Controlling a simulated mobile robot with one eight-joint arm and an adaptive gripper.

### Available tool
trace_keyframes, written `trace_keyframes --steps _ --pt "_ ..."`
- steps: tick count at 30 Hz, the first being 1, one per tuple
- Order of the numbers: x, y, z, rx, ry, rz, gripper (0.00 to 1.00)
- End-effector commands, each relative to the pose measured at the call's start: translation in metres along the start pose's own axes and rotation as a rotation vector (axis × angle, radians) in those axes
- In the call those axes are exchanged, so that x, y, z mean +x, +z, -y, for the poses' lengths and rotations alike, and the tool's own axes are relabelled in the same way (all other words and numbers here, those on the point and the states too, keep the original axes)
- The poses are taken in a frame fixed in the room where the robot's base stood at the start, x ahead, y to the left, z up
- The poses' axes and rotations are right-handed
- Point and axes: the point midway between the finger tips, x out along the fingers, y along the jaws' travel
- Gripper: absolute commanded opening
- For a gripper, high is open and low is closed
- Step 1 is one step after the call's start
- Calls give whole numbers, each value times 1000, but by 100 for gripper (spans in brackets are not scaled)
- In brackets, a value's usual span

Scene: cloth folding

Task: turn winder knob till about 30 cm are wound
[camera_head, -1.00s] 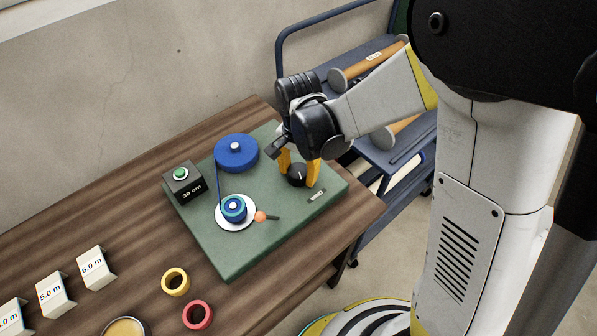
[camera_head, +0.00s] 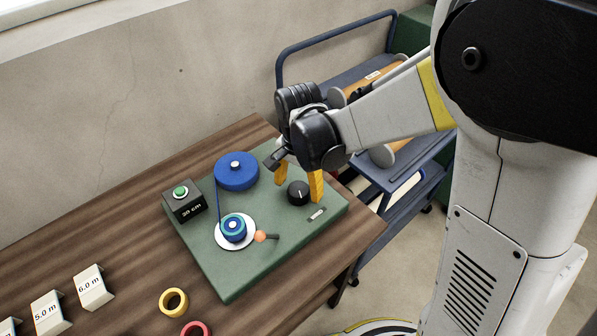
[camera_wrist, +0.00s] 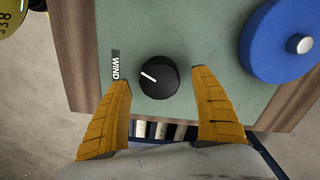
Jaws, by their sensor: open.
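The black winder knob (camera_head: 298,192) with a white pointer line stands on the green board (camera_head: 257,262). It also shows in the wrist view (camera_wrist: 159,77), beside a label reading WIND (camera_wrist: 116,66). My gripper (camera_head: 299,182) is open, with its yellow fingers just above and on either side of the knob. In the wrist view the open fingertips (camera_wrist: 162,80) lie left and right of the knob, apart from it. A blue supply spool (camera_head: 236,172) feeds a blue line to a small reel (camera_head: 233,229) with an orange-tipped crank.
The board lies on a wooden table (camera_head: 120,240). A yellow ring (camera_head: 173,302), a red ring (camera_head: 196,328) and white length signs (camera_head: 93,288) are at the front left. A blue cart (camera_head: 400,190) stands behind the table's right end.

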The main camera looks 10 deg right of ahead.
Motion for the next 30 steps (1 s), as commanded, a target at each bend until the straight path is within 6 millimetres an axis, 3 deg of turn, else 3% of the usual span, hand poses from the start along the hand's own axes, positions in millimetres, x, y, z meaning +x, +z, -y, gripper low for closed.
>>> trace_keyframes --steps 6,13,18,30 --pt "-50 0 -1 0 0 0 74" --pt "-89 0 0 0 0 0 74" --pt "-98 0 0 0 0 0 74" --pt "-99 0 0 0 0 0 74"
